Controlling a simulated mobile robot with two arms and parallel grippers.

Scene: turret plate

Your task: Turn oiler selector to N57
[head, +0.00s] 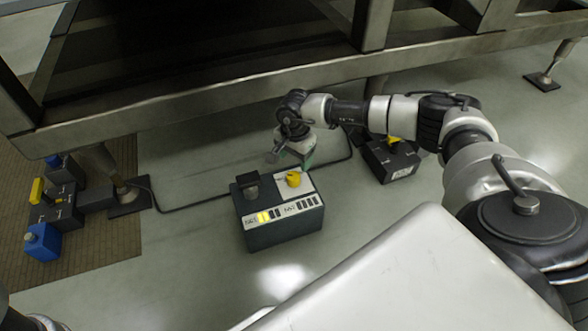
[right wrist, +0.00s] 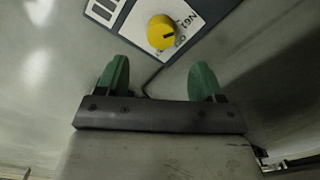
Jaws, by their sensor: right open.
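The dark control box (head: 285,229) stands on the floor in the middle of the head view. A yellow round knob (head: 293,179) sits on a white plate at its top right. In the right wrist view the same yellow knob (right wrist: 161,32) shows at the top, with a dark pointer mark and printed labels around it that I cannot read surely. My right gripper (head: 303,158) is just behind the knob in the head view. In the wrist view its two green fingers (right wrist: 159,78) are apart and empty, with the knob beyond their tips. My left gripper is not in view.
A black knob (head: 249,188) stands on the same box, left of the white plate. A second dark box (head: 390,160) is behind to the right. Dark, yellow and blue units (head: 42,241) are at the left. A metal frame (head: 200,107) spans the back.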

